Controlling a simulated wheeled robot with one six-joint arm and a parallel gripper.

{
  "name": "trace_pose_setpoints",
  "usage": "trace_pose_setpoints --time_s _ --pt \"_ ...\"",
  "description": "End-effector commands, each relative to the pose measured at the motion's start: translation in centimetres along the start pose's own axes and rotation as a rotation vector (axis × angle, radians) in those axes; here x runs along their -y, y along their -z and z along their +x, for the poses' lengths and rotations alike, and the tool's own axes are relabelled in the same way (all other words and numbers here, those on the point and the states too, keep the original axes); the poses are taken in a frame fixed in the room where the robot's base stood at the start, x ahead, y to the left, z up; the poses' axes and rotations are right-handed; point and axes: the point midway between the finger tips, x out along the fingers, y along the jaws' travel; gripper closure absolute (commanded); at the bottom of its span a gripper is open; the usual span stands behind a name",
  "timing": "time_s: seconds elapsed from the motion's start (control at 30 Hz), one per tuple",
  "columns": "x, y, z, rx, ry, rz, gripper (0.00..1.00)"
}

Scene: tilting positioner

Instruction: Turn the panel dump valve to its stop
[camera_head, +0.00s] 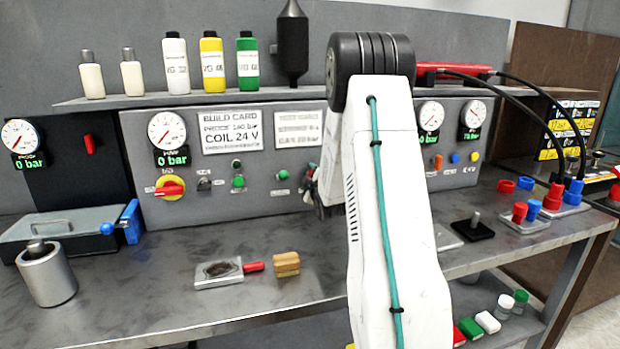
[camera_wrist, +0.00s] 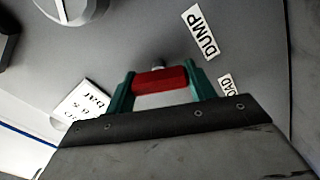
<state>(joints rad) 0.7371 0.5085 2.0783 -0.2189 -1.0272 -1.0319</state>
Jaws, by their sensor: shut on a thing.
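The dump valve's red handle (camera_wrist: 160,80) shows in the wrist view, below the DUMP label (camera_wrist: 200,32) on the grey panel. My gripper (camera_wrist: 161,88) has its two teal fingers at the handle's two ends and is shut on it. A small metal stem (camera_wrist: 158,65) shows just behind the handle. The handle lies nearly crosswise in the wrist view, slightly tilted. I cannot tell whether it is at its stop. In the head view my white arm hides the valve and most of my gripper at the panel (camera_head: 225,205).
The wrist view shows a round fitting (camera_wrist: 72,8) and a white label (camera_wrist: 82,100) beside the valve. In the head view the panel carries gauges (camera_head: 167,131), a red-and-yellow knob (camera_head: 170,187) and green buttons (camera_head: 238,181). A shelf (camera_head: 190,98) with bottles juts out above.

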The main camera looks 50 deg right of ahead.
Motion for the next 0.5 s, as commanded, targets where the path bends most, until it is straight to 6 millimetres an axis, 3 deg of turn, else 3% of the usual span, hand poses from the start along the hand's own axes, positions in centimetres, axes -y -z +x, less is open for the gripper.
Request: trace_pose_setpoints --time_s 0.5 --pt "0.28 -0.02 -0.06 0.0 0.002 -0.361 0.68"
